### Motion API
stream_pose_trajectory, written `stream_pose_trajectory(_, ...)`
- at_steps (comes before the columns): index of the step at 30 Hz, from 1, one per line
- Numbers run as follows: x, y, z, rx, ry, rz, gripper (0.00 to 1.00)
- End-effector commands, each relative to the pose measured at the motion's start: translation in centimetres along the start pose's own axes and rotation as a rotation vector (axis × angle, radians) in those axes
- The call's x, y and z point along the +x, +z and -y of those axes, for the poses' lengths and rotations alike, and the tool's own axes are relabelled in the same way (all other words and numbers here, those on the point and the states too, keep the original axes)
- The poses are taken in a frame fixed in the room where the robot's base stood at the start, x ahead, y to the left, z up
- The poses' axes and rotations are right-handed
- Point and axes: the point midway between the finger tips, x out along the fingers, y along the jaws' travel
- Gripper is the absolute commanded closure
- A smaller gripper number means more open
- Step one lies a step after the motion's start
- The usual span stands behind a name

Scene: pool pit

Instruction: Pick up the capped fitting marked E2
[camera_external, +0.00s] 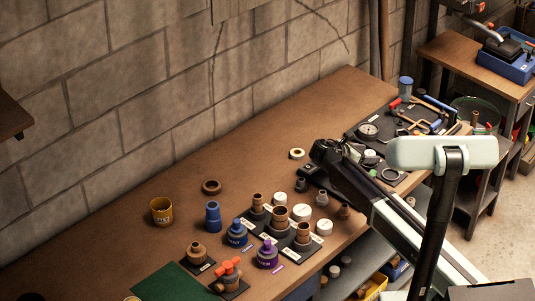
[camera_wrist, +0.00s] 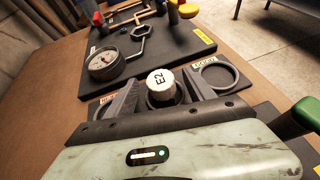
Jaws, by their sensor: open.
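The capped fitting marked E2 (camera_wrist: 160,82) has a white round cap with black lettering and a darker body below. It stands upright between my gripper's two dark fingers in the wrist view. My gripper (camera_wrist: 161,88) is open, with one finger on each side of the fitting. I cannot tell whether either finger touches it. In the external view a small white cap (camera_external: 370,156) shows beside my gripper (camera_external: 356,160), and my arm hides part of that area.
A dark board (camera_wrist: 150,52) with a gauge (camera_wrist: 103,63) and tools lies beyond. A ring-shaped holder (camera_wrist: 214,76) sits right of the fitting. In the external view, several fittings and white caps (camera_external: 301,212) crowd the bench (camera_external: 110,255) to the left.

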Motion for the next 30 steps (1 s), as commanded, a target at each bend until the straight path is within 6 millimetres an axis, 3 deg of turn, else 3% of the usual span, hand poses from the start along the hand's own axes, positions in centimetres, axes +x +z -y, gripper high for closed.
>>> stream_pose_trajectory(3, 1.6, 0.0, 0.0, 0.001, -0.001, 0.0, 0.38)
stream_pose_trajectory(9, 1.5, 0.2, 0.0, 0.0, 0.0, 0.0, 0.4)
stream_pose_trajectory(15, 1.5, 0.2, 0.0, 0.0, -0.001, 0.0, 0.96)
stream_pose_trajectory(16, 1.5, 0.2, 0.0, 0.0, -0.001, 0.0, 1.0)
stream_pose_trajectory(25, 1.4, 0.6, 0.0, 0.0, -0.001, 0.0, 1.0)
stream_pose_trajectory(30, 0.4, 2.6, 0.0, 0.0, -0.001, 0.0, 1.0)
